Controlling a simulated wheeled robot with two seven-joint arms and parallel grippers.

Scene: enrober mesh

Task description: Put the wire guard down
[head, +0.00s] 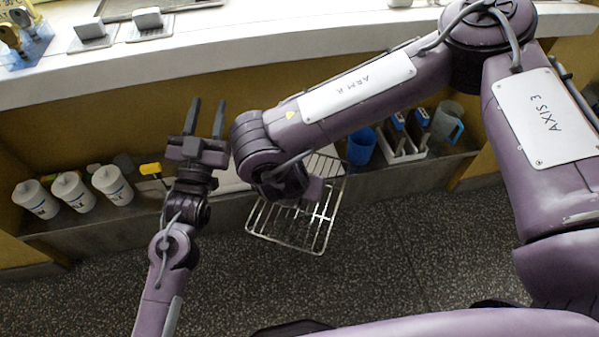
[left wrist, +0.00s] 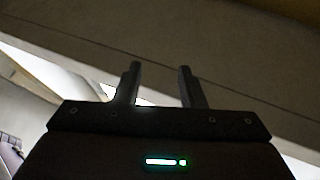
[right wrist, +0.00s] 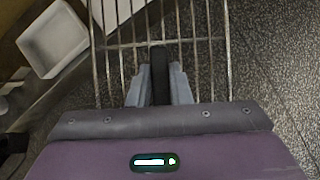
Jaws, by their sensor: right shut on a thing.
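The wire guard (head: 290,228) is a silvery grid of metal bars. It hangs over the speckled floor in front of the low shelf in the head view. My right gripper (right wrist: 160,80) is shut on the guard's near edge in the right wrist view, and the bars (right wrist: 205,40) run away from it. In the head view my right arm hides that gripper and part of the guard. My left gripper (head: 206,118) is open and empty, its two fingers pointing up in front of the yellow-brown cabinet. Its fingers also show apart in the left wrist view (left wrist: 160,88).
The low shelf (head: 415,168) holds white tubs (head: 73,191) at left, and a blue cup (head: 361,146), a caddy (head: 402,145) and a clear jug (head: 447,122) at right. A white counter (head: 250,44) runs above.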

